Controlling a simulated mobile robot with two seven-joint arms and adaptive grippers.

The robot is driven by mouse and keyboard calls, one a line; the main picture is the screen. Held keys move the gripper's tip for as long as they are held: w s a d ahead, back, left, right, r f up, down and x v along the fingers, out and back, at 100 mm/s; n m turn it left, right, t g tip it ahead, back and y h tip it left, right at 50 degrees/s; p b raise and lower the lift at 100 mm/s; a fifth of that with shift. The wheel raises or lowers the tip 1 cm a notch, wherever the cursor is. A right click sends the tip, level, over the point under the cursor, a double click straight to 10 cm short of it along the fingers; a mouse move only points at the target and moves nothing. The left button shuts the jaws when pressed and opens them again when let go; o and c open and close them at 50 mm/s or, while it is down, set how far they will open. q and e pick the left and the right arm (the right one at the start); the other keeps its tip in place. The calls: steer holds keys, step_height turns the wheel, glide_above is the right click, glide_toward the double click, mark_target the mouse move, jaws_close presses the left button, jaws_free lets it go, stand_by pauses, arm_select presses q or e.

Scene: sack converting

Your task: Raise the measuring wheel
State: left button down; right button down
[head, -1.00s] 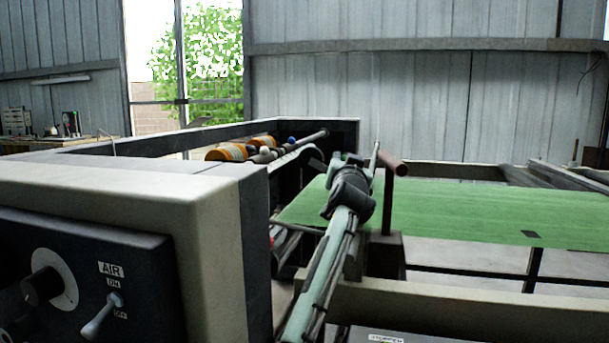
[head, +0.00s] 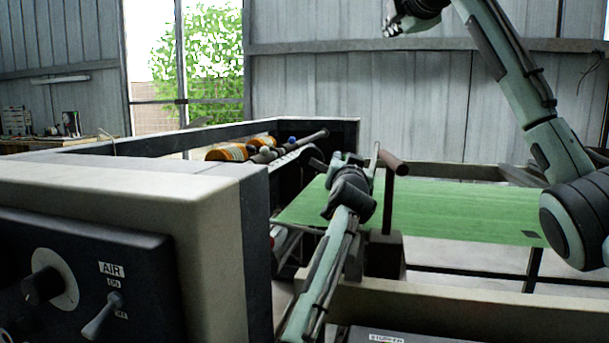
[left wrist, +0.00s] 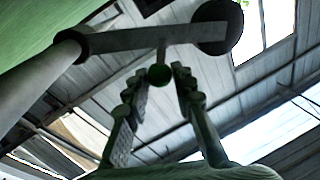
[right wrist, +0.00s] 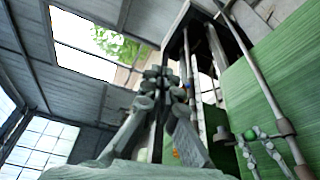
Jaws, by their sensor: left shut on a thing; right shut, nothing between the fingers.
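In the left wrist view a flat bar runs from a collared round shaft (left wrist: 35,85) to a dark disc, which looks like the measuring wheel (left wrist: 218,28). A short pin with a green knob (left wrist: 160,74) hangs from the bar. My left gripper (left wrist: 160,80) is shut on the knob. In the head view my left gripper (head: 345,160) is beside the post with the brown cylinder (head: 394,163), and the knob is hidden. It also shows in the right wrist view (right wrist: 261,136). My right gripper (head: 392,28) is shut and empty, high above the green sheet.
The green sheet (head: 450,212) lies flat beyond the post. A pale machine housing with an AIR switch panel (head: 85,265) fills the left foreground. Orange rolls (head: 230,153) lie in the frame behind it.

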steer(key=a+f+n+g, duration=0.2)
steer(key=a+f+n, duration=0.2)
steer(key=a+f, duration=0.75)
steer(key=n+g+h, duration=0.2)
steer(key=n+g, duration=0.1)
steer(key=n, duration=0.2)
glide_toward(309, 168)
step_height(309, 168, down, 2)
steer(key=a, duration=0.1)
arm_select(q)
steer(key=shift+d+f, duration=0.25)
steer(key=shift+f, duration=0.15)
arm_select(e)
steer(key=x, duration=0.9)
steer(key=shift+w+r, duration=0.1)
steer(key=shift+r, duration=0.1)
steer(key=shift+d+r+t, duration=0.3)
steer(key=shift+d+r, duration=0.15)
steer(key=shift+r, duration=0.4)
arm_select(q)
steer(key=c, duration=1.4)
jaws_free()
steer(key=shift+a, duration=0.1)
steer(key=shift+c, duration=0.2)
arm_select(e)
steer(key=shift+d, duration=0.1)
arm_select(q)
steer(key=shift+o, duration=0.9)
steer(key=shift+r, duration=0.25)
